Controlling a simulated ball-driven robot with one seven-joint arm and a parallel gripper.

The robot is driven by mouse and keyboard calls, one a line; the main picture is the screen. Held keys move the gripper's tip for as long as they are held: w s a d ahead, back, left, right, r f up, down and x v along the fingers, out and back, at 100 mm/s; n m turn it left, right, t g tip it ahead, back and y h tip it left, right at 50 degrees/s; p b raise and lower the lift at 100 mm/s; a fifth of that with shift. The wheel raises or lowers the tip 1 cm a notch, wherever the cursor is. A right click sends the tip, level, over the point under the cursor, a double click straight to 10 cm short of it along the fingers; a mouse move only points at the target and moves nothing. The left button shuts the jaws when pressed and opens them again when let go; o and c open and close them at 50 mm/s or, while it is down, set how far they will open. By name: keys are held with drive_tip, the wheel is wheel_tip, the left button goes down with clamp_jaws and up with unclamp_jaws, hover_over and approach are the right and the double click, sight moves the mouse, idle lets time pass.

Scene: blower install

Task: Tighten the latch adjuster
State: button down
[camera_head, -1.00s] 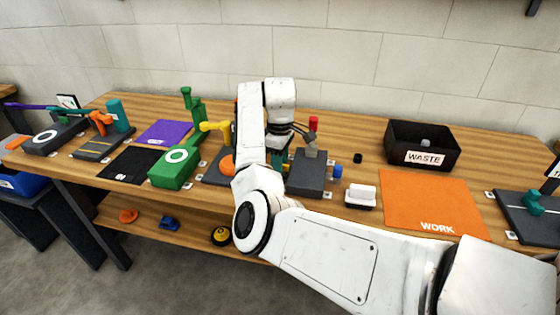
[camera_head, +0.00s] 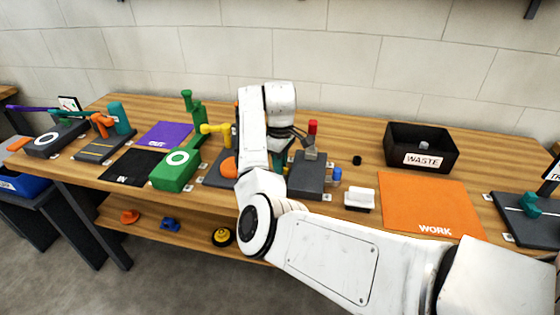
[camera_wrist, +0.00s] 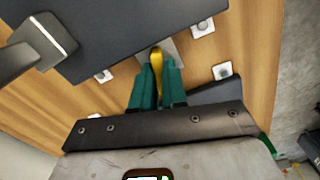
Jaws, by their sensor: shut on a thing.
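In the wrist view my gripper (camera_wrist: 157,88) has two teal fingers, shut on a slim yellow piece (camera_wrist: 156,60) that stands up between them. I cannot tell whether this piece is the latch adjuster. Its far end lies by a small grey plate at the edge of a dark base (camera_wrist: 140,28). A grey block with a light slot line (camera_wrist: 43,40) sits on that base at the upper left. In the head view my arm hides most of the gripper. A dark fixture with a red-topped post (camera_head: 312,128) and a blue knob (camera_head: 337,173) stands just right of it.
A white block (camera_head: 360,200), an orange work mat (camera_head: 425,203) and a black waste bin (camera_head: 421,158) lie to the right. A teal-handled fixture (camera_head: 530,205) is at the far right.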

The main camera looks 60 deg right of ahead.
drive_tip(key=m+p, duration=0.3)
drive_tip(key=shift+r, duration=0.2)
drive_tip(key=m+p, duration=0.2)
drive_tip(key=m, duration=0.2)
drive_tip(key=m+p, duration=0.1)
drive_tip(key=m, duration=0.2)
drive_tip(key=shift+f+m, duration=0.1)
drive_tip(key=shift+m, duration=0.2)
drive_tip(key=shift+m+p, duration=0.7)
drive_tip(key=shift+m, duration=1.4)
drive_tip(key=shift+f, duration=0.1)
drive_tip(key=c, duration=1.2)
unclamp_jaws()
drive_tip(key=shift+o, duration=0.2)
wheel_tip(320, 180, up, 11)
drive_tip(key=b, duration=0.1)
